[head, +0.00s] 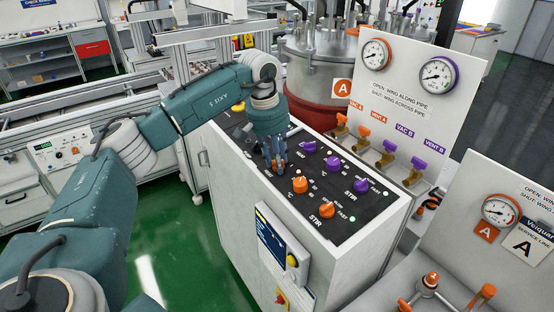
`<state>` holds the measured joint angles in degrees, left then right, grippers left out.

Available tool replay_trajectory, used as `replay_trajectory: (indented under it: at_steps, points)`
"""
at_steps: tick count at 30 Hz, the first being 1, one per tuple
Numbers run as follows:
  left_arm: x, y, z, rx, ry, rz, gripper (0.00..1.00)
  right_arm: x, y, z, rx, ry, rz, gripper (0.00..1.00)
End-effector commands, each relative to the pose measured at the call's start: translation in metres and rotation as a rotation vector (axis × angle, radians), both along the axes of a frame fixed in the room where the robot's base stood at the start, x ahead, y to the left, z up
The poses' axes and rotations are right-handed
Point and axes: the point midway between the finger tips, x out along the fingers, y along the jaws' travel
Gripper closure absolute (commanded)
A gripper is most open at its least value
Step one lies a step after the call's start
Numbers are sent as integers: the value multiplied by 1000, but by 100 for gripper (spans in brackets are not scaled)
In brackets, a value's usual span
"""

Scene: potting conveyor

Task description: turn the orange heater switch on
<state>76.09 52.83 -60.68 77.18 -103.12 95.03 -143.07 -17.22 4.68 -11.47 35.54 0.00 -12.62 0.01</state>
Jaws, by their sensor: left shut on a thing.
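An orange °C knob (300,185) is just right of the fingertips. An orange stir knob (326,211) is further right. My right gripper is out of view.
Purple knobs (332,163) form a row behind the orange ones. A gauge board (420,95) with orange and purple valves (389,149) stands behind the cabinet. A steel vessel (325,72) is beyond. A screen box (278,243) juts from the cabinet's front.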

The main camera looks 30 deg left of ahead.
Motion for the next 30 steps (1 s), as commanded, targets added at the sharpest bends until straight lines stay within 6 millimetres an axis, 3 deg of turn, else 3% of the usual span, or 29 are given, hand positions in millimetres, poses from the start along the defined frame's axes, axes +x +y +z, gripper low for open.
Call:
replay_trajectory:
  at_steps: [5, 6, 9, 20, 30]
  points:
    - [3, 1, 4, 0, -12, 4, 99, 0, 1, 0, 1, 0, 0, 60]
    - [3, 1, 4, 0, -12, 4, 69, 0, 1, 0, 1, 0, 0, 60]
    - [2, 1, 3, 0, -10, 4, 54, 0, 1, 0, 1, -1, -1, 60]
    - [0, 1, 8, 0, -6, 1, 54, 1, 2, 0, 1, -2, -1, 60]
    - [-10, 4, 72, 0, -10, 3, 54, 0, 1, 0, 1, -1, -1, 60]
